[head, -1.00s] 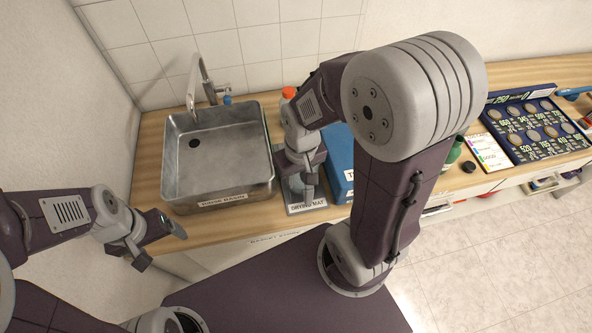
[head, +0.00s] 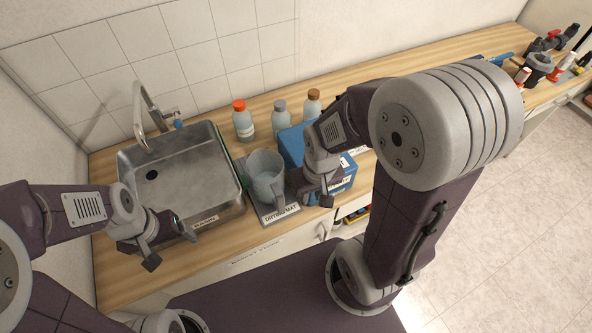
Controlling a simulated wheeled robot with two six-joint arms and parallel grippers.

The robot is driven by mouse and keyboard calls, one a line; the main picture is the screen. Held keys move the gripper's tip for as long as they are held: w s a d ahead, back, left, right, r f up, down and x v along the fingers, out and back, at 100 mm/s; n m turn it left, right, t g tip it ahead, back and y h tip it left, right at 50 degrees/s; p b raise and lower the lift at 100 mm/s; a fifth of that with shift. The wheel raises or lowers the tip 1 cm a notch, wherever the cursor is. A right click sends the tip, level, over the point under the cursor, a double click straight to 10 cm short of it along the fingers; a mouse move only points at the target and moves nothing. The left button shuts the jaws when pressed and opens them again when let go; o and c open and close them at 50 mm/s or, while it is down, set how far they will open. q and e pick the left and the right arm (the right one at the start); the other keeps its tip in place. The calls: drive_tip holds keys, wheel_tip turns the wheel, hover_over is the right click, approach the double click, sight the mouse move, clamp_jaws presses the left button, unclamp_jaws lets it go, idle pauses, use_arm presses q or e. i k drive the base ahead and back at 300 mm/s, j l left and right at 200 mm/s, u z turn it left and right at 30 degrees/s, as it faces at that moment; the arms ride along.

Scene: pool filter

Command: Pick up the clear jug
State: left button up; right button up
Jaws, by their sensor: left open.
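The clear jug (head: 264,167), a pale grey see-through vessel with a handle towards the front, stands upright on the drying mat (head: 280,214), right of the sink. My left gripper (head: 172,247) is open and empty at the front edge of the sink, left of the jug and apart from it. My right gripper (head: 326,196) is in front of the blue box, a little right of the jug. Its jaws are too small and overlapped to read. My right arm hides part of the counter.
The metal sink (head: 226,193) with its tap (head: 142,110) is on the left. Bottles with orange (head: 242,122), grey (head: 281,118) and brown (head: 313,104) caps stand behind the jug. The blue box (head: 292,142) is close on the jug's right. An open drawer (head: 356,214) is below.

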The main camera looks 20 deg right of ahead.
sight(265, 168)
drive_tip(key=z, duration=0.45)
drive_tip(key=l+z, duration=0.45)
drive_tip(key=i+l+z, duration=0.2)
drive_tip(key=l+z, duration=0.2)
drive_tip(key=l+u, duration=0.15)
drive_tip(key=u, duration=1.1)
